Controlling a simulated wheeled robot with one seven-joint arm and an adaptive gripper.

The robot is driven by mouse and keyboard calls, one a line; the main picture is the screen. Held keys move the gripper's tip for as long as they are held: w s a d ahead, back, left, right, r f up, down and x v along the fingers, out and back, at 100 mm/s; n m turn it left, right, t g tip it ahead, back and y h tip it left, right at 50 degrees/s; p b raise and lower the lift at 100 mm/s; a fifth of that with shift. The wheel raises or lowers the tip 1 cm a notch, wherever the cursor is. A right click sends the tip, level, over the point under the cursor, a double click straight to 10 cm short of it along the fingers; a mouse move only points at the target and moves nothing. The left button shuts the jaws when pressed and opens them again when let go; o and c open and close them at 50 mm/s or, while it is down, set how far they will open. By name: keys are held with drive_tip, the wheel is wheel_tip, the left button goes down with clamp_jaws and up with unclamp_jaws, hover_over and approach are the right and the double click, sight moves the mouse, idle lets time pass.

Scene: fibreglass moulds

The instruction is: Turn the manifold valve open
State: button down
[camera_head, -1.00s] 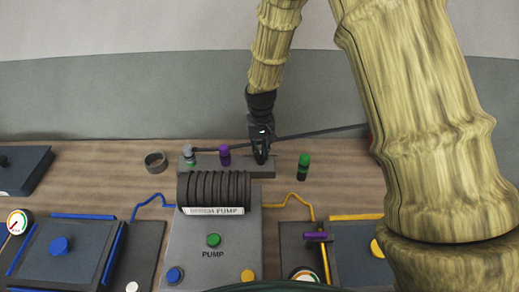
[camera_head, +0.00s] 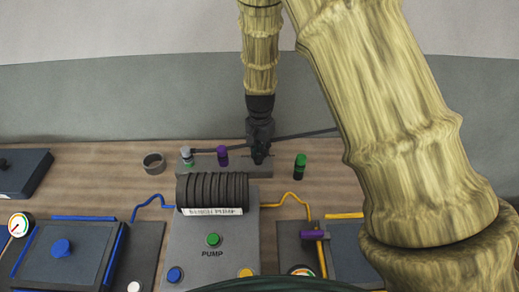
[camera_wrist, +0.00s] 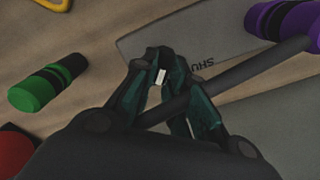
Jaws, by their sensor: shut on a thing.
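My gripper (camera_head: 259,157) is down at the block's right end. In the wrist view my gripper (camera_wrist: 160,75) has its fingertips close together around a small piece with a white mark. This looks like the valve's handle, mostly hidden by the fingers. The block (camera_wrist: 150,42) shows lettering that reads "SHU" beside the fingertips. A dark rod (camera_wrist: 240,72) crosses diagonally by the fingers towards the purple fitting (camera_wrist: 300,20).
A green-capped cylinder (camera_head: 300,166) stands close to the right of the block. The black ribbed pump (camera_head: 213,190) is just in front. A metal ring (camera_head: 154,163) lies to the left. My arm covers much of the right side.

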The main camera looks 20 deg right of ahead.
drive_tip(key=shift+s+f+m, duration=0.15)
drive_tip(key=shift+s+m, duration=0.1)
drive_tip(key=shift+m, duration=0.45)
drive_tip(key=c, duration=1.4)
unclamp_jaws()
drive_tip(key=shift+c, duration=0.2)
drive_tip(key=shift+w, duration=0.15)
drive_tip(key=shift+r, duration=0.55)
wheel_tip(320, 180, up, 11)
